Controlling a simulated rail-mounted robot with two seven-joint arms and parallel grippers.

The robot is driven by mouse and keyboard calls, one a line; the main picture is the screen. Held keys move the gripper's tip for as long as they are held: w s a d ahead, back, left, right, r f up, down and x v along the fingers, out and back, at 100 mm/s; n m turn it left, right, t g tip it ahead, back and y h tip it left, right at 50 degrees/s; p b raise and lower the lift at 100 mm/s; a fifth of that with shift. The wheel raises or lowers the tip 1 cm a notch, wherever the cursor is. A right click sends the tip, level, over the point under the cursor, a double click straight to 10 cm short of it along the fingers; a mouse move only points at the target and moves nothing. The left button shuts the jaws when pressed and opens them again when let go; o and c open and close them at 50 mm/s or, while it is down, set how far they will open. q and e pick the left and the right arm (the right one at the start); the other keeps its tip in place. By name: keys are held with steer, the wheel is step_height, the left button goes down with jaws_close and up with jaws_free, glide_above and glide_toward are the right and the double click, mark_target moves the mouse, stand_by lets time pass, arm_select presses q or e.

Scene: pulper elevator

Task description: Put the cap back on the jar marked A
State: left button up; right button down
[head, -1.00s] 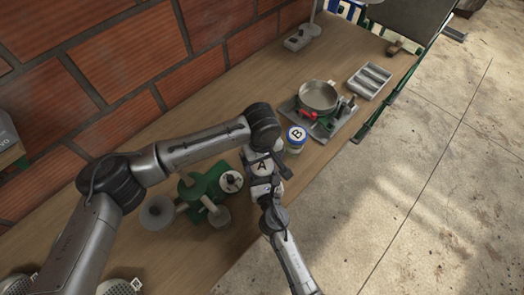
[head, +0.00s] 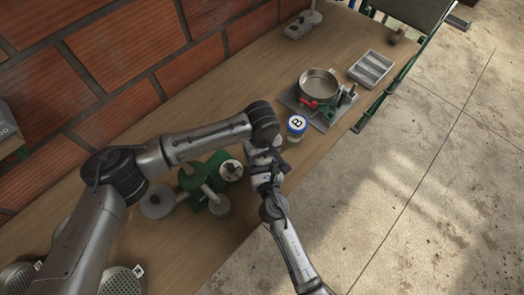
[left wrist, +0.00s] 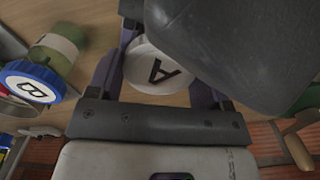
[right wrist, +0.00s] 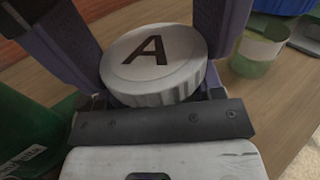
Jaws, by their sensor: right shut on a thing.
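The white cap marked A shows in the right wrist view (right wrist: 152,62) and the left wrist view (left wrist: 158,70). It looks level in the right wrist view; the jar body under it is hidden, so I cannot tell how it is seated. My right gripper (right wrist: 150,45) is shut, with its fingers on either side of the capped jar. My left gripper (left wrist: 160,75) is over the cap, its fingers apart on either side with small gaps. In the head view my grippers (head: 264,165) hide the cap and jar.
A jar with a blue cap marked B (head: 296,126) stands close by on the bench. Behind it are a metal pan (head: 318,88) and a grey tray (head: 371,68). Green machine parts (head: 195,180) lie left of my grippers. The bench's front edge is near on the right.

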arm_select(q)
steer(key=c, duration=0.5)
steer(key=shift+o, duration=0.2)
steer(key=shift+m, duration=1.7)
steer(key=o, duration=1)
steer(key=shift+r, duration=2.25)
steer(key=shift+c, duration=0.3)
